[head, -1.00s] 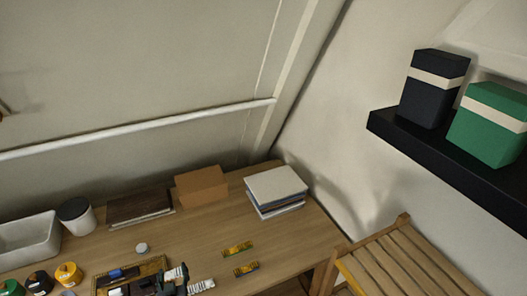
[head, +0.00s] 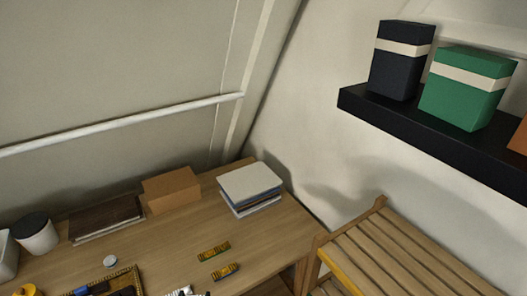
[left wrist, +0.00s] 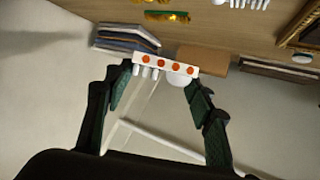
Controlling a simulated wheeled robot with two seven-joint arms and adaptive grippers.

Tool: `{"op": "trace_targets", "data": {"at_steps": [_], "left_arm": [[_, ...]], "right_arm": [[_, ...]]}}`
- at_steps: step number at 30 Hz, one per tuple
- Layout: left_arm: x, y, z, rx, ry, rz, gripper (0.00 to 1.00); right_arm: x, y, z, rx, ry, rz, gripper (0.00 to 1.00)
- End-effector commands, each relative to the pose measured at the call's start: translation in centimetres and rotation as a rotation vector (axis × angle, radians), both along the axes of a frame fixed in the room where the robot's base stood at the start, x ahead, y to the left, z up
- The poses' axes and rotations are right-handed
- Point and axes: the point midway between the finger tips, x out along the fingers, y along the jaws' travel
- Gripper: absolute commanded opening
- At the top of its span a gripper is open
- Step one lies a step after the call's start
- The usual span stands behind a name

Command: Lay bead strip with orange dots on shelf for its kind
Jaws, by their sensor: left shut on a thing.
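In the left wrist view my left gripper (left wrist: 162,80) is shut on a white bead strip with orange dots (left wrist: 165,66). The strip lies across between the fingertips, with small white round parts along one side, and is held clear of the table. In the head view this strip and gripper cannot be made out clearly at the bottom edge. A black wall shelf (head: 425,137) is at the right of the head view, bearing boxes. My right gripper is not in view.
Two yellow-green strips (head: 213,252) lie on the wooden table (head: 160,245). A gilt tray (head: 131,277), stacked books (head: 250,185), a brown box (head: 171,190) and a white cup (head: 36,236) stand there. A slatted wooden rack (head: 400,255) is right. The shelf holds navy (head: 400,65) and green (head: 465,92) boxes.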

Motion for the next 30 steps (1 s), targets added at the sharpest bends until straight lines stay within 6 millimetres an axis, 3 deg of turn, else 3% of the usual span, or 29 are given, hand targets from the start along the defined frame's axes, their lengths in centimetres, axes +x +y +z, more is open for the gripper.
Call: {"op": "trace_targets", "data": {"at_steps": [16, 20, 23, 30], "left_arm": [[0.0, 0.0, 0.0, 0.002, -0.002, 0.0, 0.26], [0.9, 0.9, 0.4, 0.001, -0.003, 0.031, 0.26], [2.6, 3.2, 0.9, -0.002, -0.002, 0.1, 0.26], [6.1, 12.8, 0.0, -0.005, 0.008, 0.358, 0.26]], "right_arm": [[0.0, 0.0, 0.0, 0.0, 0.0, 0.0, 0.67], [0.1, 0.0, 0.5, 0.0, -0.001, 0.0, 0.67], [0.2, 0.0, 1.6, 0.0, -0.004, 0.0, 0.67], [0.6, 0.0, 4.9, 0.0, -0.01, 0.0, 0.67]]}}
